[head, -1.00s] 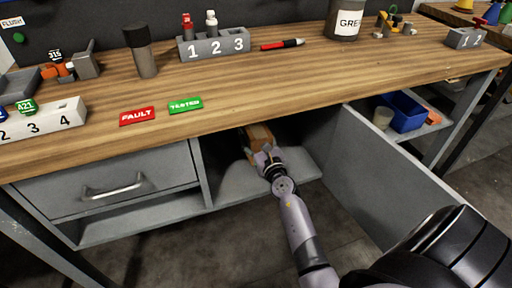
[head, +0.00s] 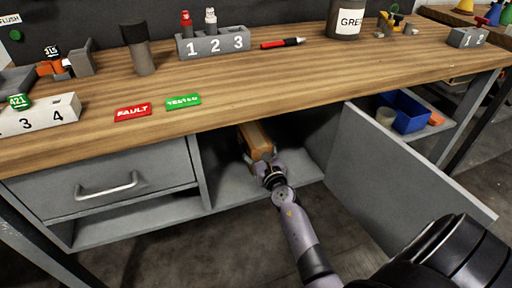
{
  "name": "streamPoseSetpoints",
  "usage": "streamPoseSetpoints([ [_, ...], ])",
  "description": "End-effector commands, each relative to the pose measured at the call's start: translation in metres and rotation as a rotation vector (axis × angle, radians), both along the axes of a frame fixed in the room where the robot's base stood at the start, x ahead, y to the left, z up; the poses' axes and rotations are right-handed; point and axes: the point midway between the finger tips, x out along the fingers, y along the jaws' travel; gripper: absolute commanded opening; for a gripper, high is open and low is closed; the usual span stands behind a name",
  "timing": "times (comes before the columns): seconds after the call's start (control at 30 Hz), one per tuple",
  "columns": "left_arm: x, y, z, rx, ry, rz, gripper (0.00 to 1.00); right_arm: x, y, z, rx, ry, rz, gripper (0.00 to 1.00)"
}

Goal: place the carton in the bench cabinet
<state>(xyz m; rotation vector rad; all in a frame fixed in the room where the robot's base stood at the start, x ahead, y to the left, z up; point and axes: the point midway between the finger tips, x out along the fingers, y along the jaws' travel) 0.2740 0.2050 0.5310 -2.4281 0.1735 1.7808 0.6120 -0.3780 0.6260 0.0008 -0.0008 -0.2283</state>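The carton (head: 256,137) is a brown-orange box inside the open cabinet (head: 226,186) under the bench top. My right gripper (head: 262,164) reaches in through the opening and is at the carton's near end. Its fingers are small and partly hidden against the carton, so I cannot tell whether they grip it or are parted. I cannot tell whether the carton rests on the cabinet floor. The cabinet door (head: 395,180) stands open to the right. My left gripper is not in view.
A closed drawer (head: 105,187) is left of the cabinet. The bench top (head: 250,80) holds a numbered rack (head: 213,43), a red FAULT tag (head: 133,112) and a green TESTED tag (head: 184,102). A blue bin (head: 402,112) sits on a shelf behind the door.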

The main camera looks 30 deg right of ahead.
Motion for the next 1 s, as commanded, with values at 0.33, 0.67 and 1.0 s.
streamPoseSetpoints([
  [0.33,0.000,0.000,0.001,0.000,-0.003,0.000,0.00,0.000,0.000,-0.001,0.000,0.001,0.000,0.84],
  [0.67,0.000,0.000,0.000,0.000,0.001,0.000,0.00,0.000,0.000,0.000,0.000,0.001,0.000,0.86],
  [1.0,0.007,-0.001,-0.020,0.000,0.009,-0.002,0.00,-0.038,0.009,0.001,-0.001,0.004,0.001,0.86],
])
